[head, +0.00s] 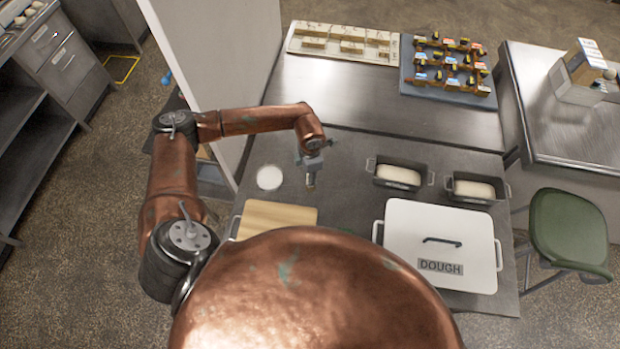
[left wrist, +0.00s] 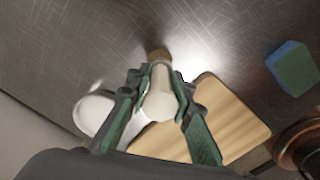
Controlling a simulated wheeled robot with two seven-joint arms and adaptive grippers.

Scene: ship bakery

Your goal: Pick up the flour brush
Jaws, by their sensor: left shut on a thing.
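My left gripper (head: 312,164) is over the dark metal counter, to the right of a round white dish. In the left wrist view, my left gripper (left wrist: 158,100) is shut on the flour brush (left wrist: 159,96), with a green-padded finger on each side of its pale handle. The brush's tan end (left wrist: 160,56) points away from the wrist. In the head view only a small part of the brush (head: 311,184) shows below the gripper. I cannot tell whether the brush touches the counter. My right gripper is not in view.
The white dish (head: 269,178) and a wooden board (head: 275,215) are near the brush. Two loaf tins (head: 400,174) and a white lidded dough box (head: 440,225) stand to the right. A blue-green sponge (left wrist: 292,68) shows in the wrist view. A white partition (head: 225,60) rises at left.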

